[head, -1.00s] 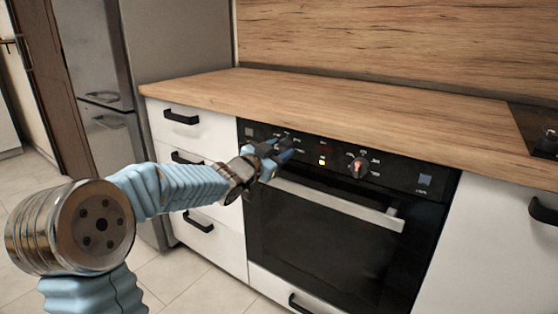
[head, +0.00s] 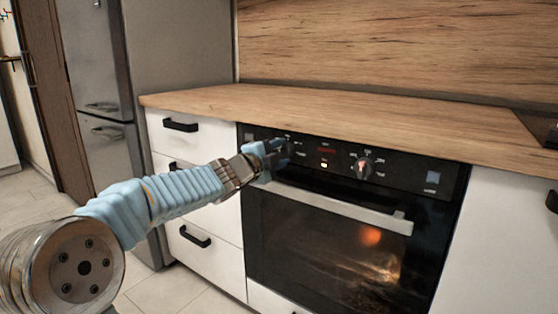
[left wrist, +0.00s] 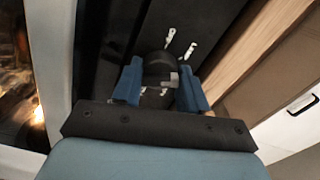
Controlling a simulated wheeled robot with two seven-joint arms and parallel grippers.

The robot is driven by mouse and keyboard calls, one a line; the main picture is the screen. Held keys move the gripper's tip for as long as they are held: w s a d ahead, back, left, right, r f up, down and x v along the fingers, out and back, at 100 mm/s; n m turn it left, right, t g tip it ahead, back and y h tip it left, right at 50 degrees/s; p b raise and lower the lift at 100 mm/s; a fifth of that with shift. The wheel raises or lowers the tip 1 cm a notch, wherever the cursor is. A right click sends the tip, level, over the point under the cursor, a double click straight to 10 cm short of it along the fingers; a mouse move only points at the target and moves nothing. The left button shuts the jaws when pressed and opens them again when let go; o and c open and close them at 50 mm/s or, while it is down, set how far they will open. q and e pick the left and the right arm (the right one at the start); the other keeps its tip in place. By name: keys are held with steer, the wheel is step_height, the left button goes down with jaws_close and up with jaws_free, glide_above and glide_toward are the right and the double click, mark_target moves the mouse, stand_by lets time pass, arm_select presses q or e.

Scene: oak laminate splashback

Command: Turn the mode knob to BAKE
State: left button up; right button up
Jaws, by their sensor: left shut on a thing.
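The black oven's control panel (head: 400,172) sits under the worktop, with white markings around its knobs. My left gripper (head: 280,150) is at the panel's left knob. In the left wrist view my left gripper (left wrist: 160,88) has its two blue fingers on either side of the dark round mode knob (left wrist: 158,66), shut on it. White label marks show beside the knob, too small to read. In the head view the fingers mostly hide this knob. A second knob (head: 363,167) is free at the right of the lit display. My right gripper is in neither view.
The oven handle (head: 340,211) runs just below the panel. The oven window (head: 350,255) glows orange inside. The wooden worktop (head: 330,115) overhangs the panel. White drawers (head: 185,207) with black handles stand at the left.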

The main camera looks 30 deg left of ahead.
arm_select(q)
steer(key=m+b, duration=0.1)
steer(key=m, duration=0.2)
steer(key=shift+f+m, duration=0.1)
steer(key=shift+m, duration=0.2)
steer(key=m+b, duration=0.1)
steer(key=m, duration=0.2)
steer(key=shift+m+b, duration=0.3)
steer(key=shift+b, duration=0.1)
steer(key=m+b, duration=0.1)
steer(key=m, duration=0.2)
steer(key=shift+m, duration=0.3)
steer(key=shift+m+b, duration=0.6)
steer(key=shift+m, duration=1.3)
steer(key=o, duration=1.1)
steer(key=shift+c, duration=0.2)
steer(key=shift+r, duration=0.2)
